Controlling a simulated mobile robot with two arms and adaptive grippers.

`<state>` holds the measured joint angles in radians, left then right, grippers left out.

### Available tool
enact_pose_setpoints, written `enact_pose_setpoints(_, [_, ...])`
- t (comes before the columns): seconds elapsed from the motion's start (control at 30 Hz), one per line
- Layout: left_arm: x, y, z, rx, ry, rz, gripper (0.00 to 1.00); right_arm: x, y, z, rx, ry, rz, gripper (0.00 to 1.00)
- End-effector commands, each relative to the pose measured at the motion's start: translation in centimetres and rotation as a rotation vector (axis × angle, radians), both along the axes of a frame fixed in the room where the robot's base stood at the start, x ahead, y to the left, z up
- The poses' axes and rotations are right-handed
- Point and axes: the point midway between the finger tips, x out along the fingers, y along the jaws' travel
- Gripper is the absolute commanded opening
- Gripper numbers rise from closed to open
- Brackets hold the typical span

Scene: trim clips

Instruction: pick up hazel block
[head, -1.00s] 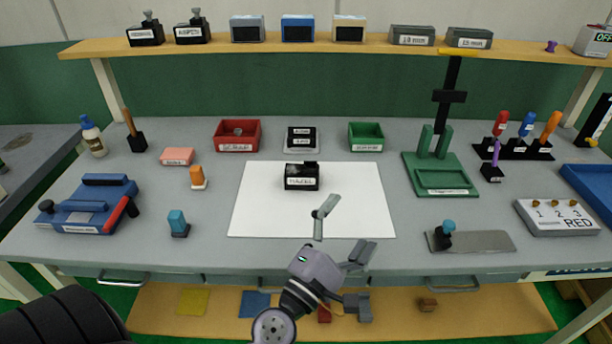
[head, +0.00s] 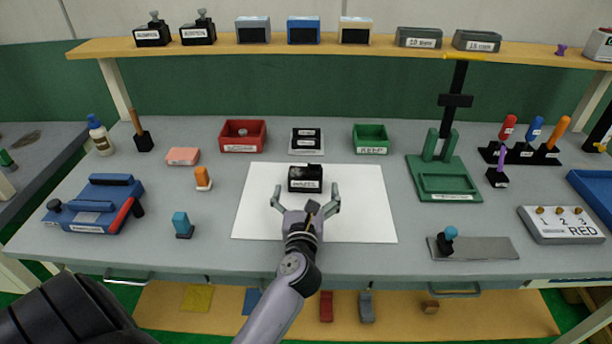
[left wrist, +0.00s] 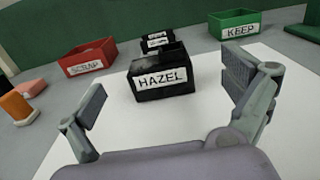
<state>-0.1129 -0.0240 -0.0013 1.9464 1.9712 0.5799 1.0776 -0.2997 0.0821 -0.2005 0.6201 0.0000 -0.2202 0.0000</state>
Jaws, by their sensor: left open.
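The hazel block (head: 305,178) is a small black block with a white label reading HAZEL. It stands upright on the white sheet (head: 262,222) in the middle of the bench. It also shows in the left wrist view (left wrist: 160,78), ahead of the fingers. My left gripper (head: 306,204) is open and empty, just in front of the block. In the left wrist view the two fingers (left wrist: 168,100) are spread wider than the block, one to each side, with a gap before it. My right gripper is not in view.
A red SCRAP bin (head: 242,136), a black stamp-like piece on a grey plate (head: 306,140) and a green KEEP bin (head: 370,139) stand behind the sheet. A green fixture (head: 442,175) is to the right. A blue-capped piece (head: 182,225) stands to the left.

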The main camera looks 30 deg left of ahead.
Motion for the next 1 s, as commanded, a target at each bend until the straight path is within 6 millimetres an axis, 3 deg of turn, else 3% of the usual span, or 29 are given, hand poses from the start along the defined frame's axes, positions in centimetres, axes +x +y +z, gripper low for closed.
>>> enact_pose_setpoints(0.1, [1.7,1.0,0.1,0.004,0.0,-0.001,0.98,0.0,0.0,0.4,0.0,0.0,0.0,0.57])
enact_pose_setpoints(0.37, [3.3,2.1,0.1,0.003,-0.001,-0.001,0.98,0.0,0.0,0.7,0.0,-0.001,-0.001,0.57])
enact_pose_setpoints(0.63, [6.3,4.4,0.0,0.004,0.0,-0.001,0.98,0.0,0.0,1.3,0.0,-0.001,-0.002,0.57])
enact_pose_setpoints(1.0, [6.9,4.7,-0.1,0.002,0.0,-0.002,0.96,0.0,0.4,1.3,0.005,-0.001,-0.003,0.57])
